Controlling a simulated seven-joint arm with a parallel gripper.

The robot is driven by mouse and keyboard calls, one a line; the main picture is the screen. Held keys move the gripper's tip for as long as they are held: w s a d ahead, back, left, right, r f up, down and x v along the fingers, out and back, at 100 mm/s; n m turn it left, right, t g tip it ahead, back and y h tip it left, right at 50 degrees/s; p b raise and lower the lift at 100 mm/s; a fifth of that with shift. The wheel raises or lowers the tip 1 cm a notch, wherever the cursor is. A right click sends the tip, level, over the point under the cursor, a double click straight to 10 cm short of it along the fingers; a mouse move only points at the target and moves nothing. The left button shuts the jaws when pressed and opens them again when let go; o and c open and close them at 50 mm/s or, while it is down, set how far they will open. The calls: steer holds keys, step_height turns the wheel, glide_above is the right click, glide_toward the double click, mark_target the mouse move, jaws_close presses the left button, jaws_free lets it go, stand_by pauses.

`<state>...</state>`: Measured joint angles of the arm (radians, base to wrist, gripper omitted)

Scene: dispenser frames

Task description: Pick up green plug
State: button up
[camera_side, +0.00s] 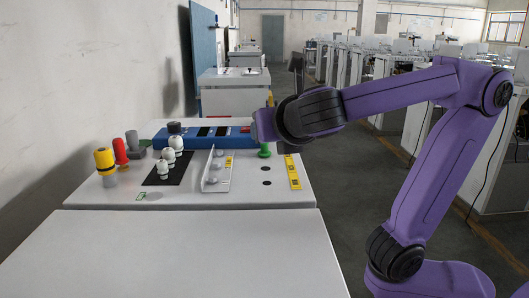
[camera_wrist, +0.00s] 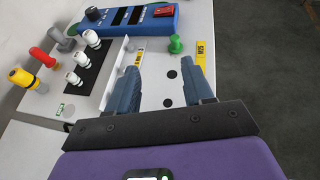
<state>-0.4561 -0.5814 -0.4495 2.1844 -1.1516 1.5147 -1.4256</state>
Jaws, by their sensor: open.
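The green plug (camera_side: 264,151) stands upright on the light worktop near its back right part. It also shows in the wrist view (camera_wrist: 176,45), ahead of the gap between my fingers and toward the right finger. My gripper (camera_side: 256,126) is over the back of the worktop, close above the green plug in the side view. In the wrist view my gripper (camera_wrist: 165,60) has its two blue-grey fingers spread wide, with nothing between them but worktop. The plug's lower part is small and hard to make out.
A blue device (camera_wrist: 130,18) with a red switch stands behind. A metal bracket (camera_side: 212,173) stands left of the plug. White plugs (camera_side: 163,168), a red plug (camera_side: 120,152) and a yellow plug (camera_side: 105,162) stand further left.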

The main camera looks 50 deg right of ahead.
steer(key=s+d+f, duration=0.1)
steer(key=d, duration=0.1)
glide_toward(264, 151)
steer(key=w+d, duration=0.2)
steer(key=w, duration=0.1)
steer(key=w+d, duration=0.1)
steer(key=w, duration=0.1)
steer(key=shift+r, duration=0.2)
steer(key=x, duration=0.3)
steer(key=f+x, duration=0.1)
steer(key=shift+s+d, duration=0.15)
steer(key=shift+d, duration=0.05)
steer(key=shift+w+d+f, duration=0.15)
steer(key=shift+w, duration=0.25)
jaws_close()
